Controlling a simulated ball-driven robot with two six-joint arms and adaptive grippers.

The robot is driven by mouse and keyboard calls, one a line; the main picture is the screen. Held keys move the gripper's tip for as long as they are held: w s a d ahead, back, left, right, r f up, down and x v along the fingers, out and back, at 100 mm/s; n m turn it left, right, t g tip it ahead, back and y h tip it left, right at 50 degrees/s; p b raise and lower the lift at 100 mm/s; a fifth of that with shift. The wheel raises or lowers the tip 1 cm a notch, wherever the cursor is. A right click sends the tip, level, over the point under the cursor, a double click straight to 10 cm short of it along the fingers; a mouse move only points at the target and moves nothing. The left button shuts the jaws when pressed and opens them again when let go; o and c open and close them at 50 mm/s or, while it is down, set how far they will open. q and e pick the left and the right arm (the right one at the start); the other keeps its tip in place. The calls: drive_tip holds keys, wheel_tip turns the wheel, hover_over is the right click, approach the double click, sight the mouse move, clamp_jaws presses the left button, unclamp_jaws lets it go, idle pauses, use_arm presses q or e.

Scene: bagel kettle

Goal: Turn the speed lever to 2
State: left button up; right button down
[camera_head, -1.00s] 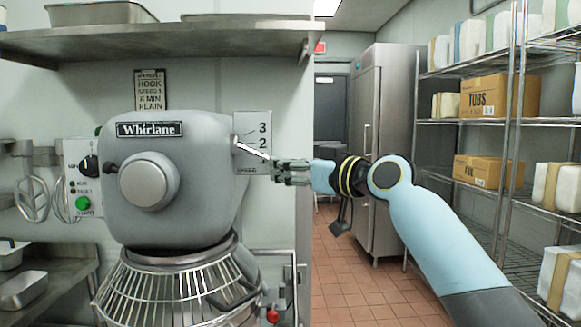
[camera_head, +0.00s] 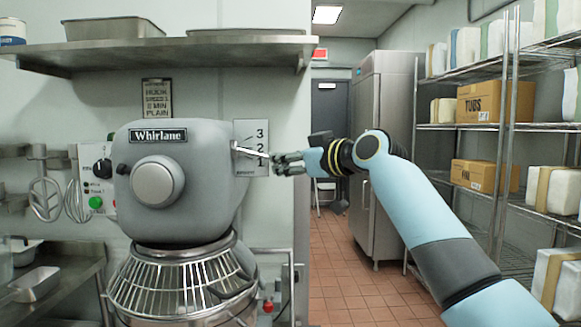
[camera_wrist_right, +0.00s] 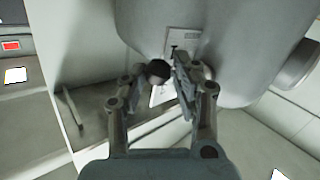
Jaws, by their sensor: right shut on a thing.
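The grey mixer (camera_head: 180,190) marked Whirlane stands at the left in the head view. The thin metal speed lever (camera_head: 250,152) comes out of its right side and slopes slightly down to the right. Behind it, the number plate (camera_head: 245,130) shows 3, 2 and 1 from top to bottom. The lever's outer end lies near the 2 and the 1. My right gripper (camera_head: 277,165) is shut on that end, coming from the right. In the right wrist view, the lever's black knob (camera_wrist_right: 157,70) lies between the fingers (camera_wrist_right: 165,85). My left gripper is out of view.
A steel shelf (camera_head: 190,50) hangs above the mixer. A wire bowl guard (camera_head: 180,280) sits below the head. A control box with a green button (camera_head: 96,202) is at the left. Wire shelving with cartons (camera_head: 480,173) stands at the right, with open tiled floor (camera_head: 345,275) between.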

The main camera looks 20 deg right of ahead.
wheel_tip(320, 180, up, 3)
drive_tip(key=n+g+h+p, duration=0.1)
drive_tip(key=n+p, duration=0.1)
drive_tip(key=p, duration=0.2)
drive_tip(key=shift+d+g, duration=0.15)
drive_tip(key=shift+g, duration=0.15)
drive_tip(key=c, duration=1.3)
unclamp_jaws()
drive_tip(key=shift+o, duration=1.2)
drive_tip(key=shift+w, duration=0.2)
drive_tip(key=shift+f, duration=0.1)
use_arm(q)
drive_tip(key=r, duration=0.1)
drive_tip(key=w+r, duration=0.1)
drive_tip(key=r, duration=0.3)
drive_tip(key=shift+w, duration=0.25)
use_arm(e)
drive_tip(key=v, duration=1.2)
